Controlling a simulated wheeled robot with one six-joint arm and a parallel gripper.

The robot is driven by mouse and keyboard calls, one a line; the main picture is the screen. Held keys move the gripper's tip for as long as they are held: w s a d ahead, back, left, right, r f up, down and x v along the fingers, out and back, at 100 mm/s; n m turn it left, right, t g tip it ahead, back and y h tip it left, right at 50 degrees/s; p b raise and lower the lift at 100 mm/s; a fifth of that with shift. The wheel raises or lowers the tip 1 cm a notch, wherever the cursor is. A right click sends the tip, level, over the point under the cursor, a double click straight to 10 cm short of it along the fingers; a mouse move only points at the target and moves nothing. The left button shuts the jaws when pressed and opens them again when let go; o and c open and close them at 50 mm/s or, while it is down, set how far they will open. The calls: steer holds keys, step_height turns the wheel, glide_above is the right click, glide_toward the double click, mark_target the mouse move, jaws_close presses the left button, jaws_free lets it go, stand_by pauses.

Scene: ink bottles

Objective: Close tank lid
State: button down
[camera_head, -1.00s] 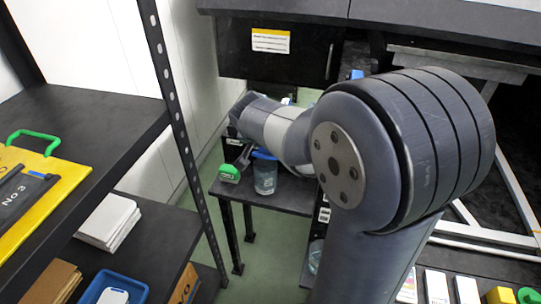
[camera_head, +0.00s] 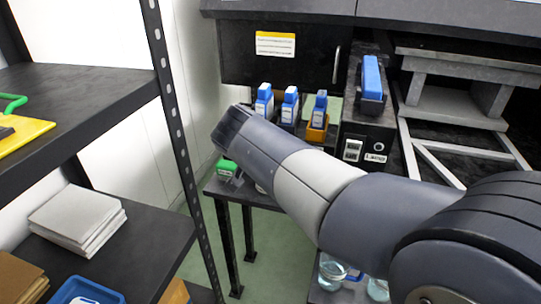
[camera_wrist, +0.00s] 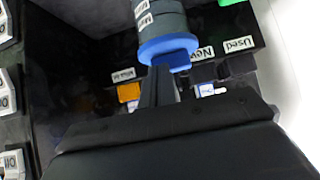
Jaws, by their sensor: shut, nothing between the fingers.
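My gripper (camera_wrist: 158,88) shows in the wrist view as dark fingers close together with nothing between them. Its tips are close to a blue-rimmed grey cylinder (camera_wrist: 165,20) with printed labels; I cannot tell whether they touch. A blue part (camera_wrist: 170,48) sits at the cylinder's near end, and I cannot tell whether it is the tank lid or how far it is closed. In the head view my arm hides the gripper and most of the small table (camera_head: 262,199). A black box with a long blue part (camera_head: 372,78) on top stands at the back right.
Several blue-capped ink bottles (camera_head: 290,105) stand at the back of the table. A green item (camera_head: 226,167) is at its left edge. A shelf post (camera_head: 174,110) rises on the left. Clear glass vessels (camera_head: 333,270) stand below. "New" and "Used" labels (camera_wrist: 238,45) show in the wrist view.

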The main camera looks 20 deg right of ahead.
steer(key=shift+s+a+f+b, duration=0.1)
steer(key=shift+s+f+b, duration=0.05)
steer(key=shift+f+b, duration=0.4)
steer(key=shift+s+a, duration=0.15)
steer(key=shift+s, duration=0.05)
stand_by(0.3)
steer(key=shift+s+a+r+b, duration=0.2)
steer(key=shift+s+a+b, duration=0.15)
steer(key=shift+s, duration=0.2)
